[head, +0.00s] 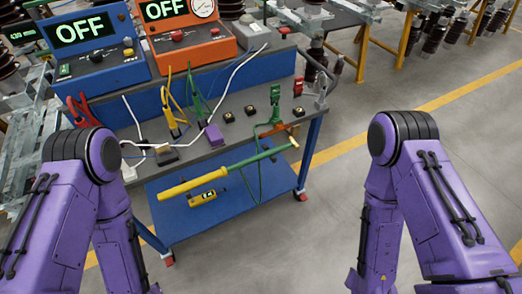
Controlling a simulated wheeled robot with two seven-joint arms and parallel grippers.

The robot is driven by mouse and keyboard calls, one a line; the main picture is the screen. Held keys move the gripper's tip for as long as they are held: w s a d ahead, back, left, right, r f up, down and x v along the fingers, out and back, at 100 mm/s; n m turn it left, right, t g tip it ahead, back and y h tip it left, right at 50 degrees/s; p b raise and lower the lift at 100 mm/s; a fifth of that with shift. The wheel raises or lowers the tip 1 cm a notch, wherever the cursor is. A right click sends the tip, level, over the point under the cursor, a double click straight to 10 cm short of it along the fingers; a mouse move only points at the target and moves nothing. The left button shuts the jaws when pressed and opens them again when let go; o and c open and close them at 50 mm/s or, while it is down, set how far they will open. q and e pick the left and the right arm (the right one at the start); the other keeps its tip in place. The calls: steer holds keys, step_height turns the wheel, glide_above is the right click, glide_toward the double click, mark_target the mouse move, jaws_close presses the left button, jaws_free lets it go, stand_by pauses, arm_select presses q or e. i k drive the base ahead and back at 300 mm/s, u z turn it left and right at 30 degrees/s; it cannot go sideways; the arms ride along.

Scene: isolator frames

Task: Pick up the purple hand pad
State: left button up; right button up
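A small purple block (214,134), which looks like the purple hand pad, sits on the grey top of the blue workbench (313,150), near its front edge. A white cable passes close to it; I cannot tell whether they are joined. Only purple arm links of mine show at the left and right. Both grippers are out of view below the picture, so their state is hidden.
A blue box (90,65) and an orange box (187,55) with OFF displays stand behind. Yellow and green clamps (172,115) lie left of the pad, small dark buttons (229,117) right.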

mark_target(214, 136)
steer(key=z, duration=0.6)
steer(key=k, duration=0.85)
steer(key=z, duration=0.85)
steer(key=i, duration=1.05)
steer(key=u, duration=0.8)
steer(key=i, duration=0.7)
steer(key=u, duration=0.8)
